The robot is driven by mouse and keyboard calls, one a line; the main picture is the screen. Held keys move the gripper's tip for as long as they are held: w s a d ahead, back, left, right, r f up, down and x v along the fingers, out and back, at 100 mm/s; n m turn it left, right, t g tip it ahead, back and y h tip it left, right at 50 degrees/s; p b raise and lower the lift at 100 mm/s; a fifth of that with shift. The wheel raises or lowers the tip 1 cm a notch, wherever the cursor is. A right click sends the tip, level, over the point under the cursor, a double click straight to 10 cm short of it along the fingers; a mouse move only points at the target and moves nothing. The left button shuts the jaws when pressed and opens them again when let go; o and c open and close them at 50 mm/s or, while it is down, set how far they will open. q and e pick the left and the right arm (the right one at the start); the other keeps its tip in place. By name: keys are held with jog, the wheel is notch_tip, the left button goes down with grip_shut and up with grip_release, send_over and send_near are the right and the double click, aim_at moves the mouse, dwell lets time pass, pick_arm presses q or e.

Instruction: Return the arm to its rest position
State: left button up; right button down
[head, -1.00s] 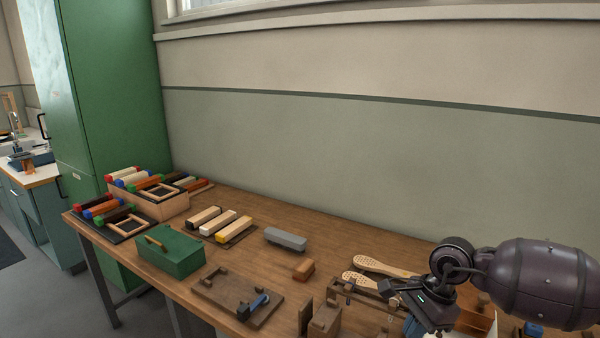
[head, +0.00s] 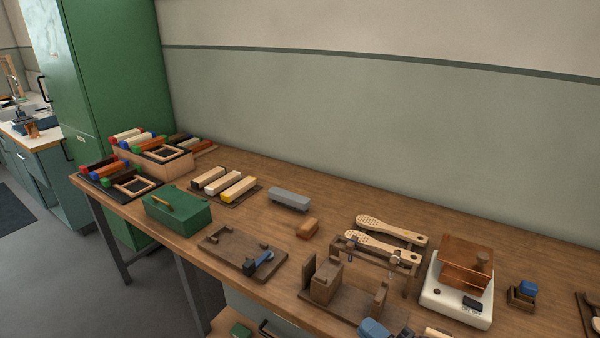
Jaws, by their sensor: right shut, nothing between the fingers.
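My left gripper is not in view.
The wooden bench (head: 350,203) holds two perforated brush blanks (head: 391,226) on a rack, a white scale (head: 455,304) with a copper-coloured box (head: 466,262), a green box (head: 178,212), a grey block (head: 289,199) and coloured bristle bundles (head: 125,135).

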jog(key=s+d+f+m+g+h, duration=0.3)
jog(key=s+d+f+m+h, duration=1)
jog(key=f+m, duration=0.4)
jog(key=s+d+m, duration=0.1)
jog(key=s+m, duration=0.1)
jog(key=m, duration=0.3)
jog(key=shift+s+d+g, duration=0.3)
jog(key=shift+s, duration=0.1)
